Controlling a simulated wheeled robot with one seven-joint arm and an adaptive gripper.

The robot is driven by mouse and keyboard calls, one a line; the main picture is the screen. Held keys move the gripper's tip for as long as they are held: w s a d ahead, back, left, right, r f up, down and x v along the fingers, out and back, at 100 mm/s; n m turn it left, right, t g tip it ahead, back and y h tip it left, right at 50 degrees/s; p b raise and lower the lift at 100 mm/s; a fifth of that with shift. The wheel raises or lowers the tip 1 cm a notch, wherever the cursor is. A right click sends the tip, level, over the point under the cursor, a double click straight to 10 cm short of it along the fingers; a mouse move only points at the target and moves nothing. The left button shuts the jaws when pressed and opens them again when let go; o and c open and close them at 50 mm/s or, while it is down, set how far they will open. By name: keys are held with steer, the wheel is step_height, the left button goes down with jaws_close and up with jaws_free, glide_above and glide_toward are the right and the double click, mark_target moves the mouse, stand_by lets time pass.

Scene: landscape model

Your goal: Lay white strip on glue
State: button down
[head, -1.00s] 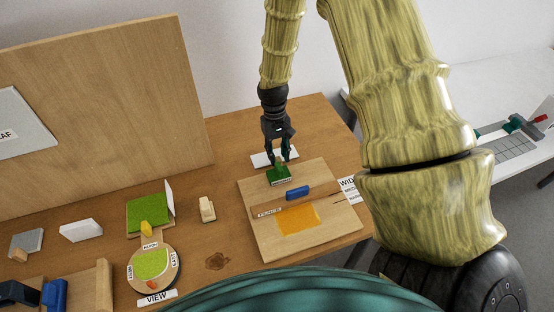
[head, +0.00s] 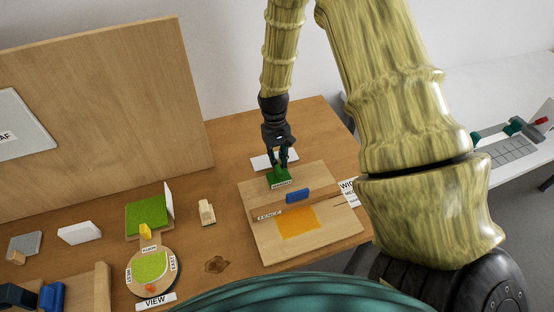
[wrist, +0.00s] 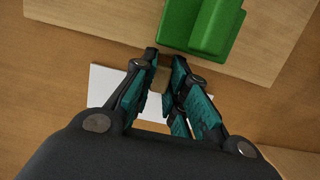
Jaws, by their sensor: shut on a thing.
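The white strip (head: 261,162) lies flat behind the wooden board at the back of the table. It also shows in the wrist view (wrist: 105,82), partly hidden by my fingers. My gripper (head: 279,162) points down over it. In the wrist view my gripper (wrist: 165,85) is shut on a small tan block (wrist: 160,79) over the strip; I cannot tell whether block and strip are joined, or whether the strip is off the table. The glue looks like the orange patch (head: 298,223) on the front part of the board (head: 335,232).
A green block (head: 279,179) sits on the board's back edge, close to my gripper. A wooden fence (head: 268,215) with a blue handle (head: 297,196) crosses the board between gripper and orange patch. A round VIEW stand (head: 173,270) and small blocks stand left.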

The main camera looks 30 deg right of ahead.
steer(key=shift+p+v, duration=0.8)
steer(key=shift+v, duration=0.05)
stand_by(0.3)
steer(key=shift+s+r+p, duration=0.15)
steer(key=shift+r+p, duration=1.3)
steer(key=shift+r, duration=0.25)
